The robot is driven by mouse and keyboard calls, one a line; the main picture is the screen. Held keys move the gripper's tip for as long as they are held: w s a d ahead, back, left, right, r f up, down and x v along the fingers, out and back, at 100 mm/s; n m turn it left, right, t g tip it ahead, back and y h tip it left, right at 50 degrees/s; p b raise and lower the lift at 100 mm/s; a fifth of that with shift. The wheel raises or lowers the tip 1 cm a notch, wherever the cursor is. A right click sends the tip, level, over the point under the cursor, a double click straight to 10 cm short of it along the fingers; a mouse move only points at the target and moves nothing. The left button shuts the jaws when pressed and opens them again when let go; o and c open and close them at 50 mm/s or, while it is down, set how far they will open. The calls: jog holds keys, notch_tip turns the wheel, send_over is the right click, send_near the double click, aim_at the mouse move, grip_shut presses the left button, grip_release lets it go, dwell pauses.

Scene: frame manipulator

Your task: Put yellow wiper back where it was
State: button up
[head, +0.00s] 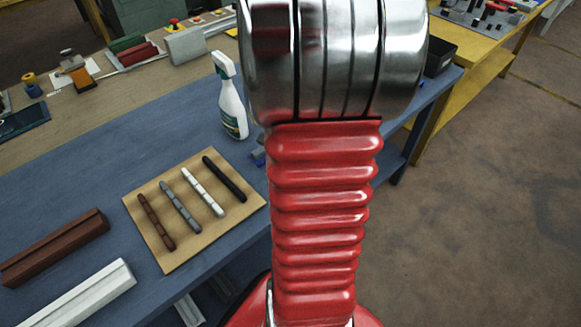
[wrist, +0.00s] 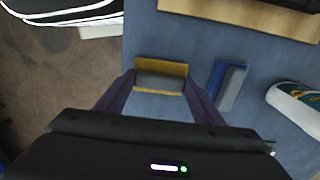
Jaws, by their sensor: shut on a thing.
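The yellow wiper (wrist: 174,68), a small block with a yellow edge and a grey face, sits between the fingertips of my gripper (wrist: 160,80) in the wrist view. My gripper is shut on it, over the blue table top (wrist: 190,40). I cannot tell whether the wiper touches the table. A blue and grey wiper (wrist: 229,86) lies on the table just right of my gripper, apart from it. In the head view my red arm hides the gripper and the yellow wiper; a bit of the blue wiper (head: 258,155) shows beside the arm.
A white spray bottle (head: 231,98) stands on the table; its lower part shows at the wrist view's right (wrist: 294,99). A tan board (head: 182,247) with several bars lies nearby. Brown (head: 55,247) and white (head: 85,296) blocks lie at the left front.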

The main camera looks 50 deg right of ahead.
jog(key=shift+f, duration=0.15)
jog(key=o, duration=1.1)
notch_tip(320, 180, up, 12)
dwell(0.3)
jog(key=shift+w, duration=0.1)
dwell(0.6)
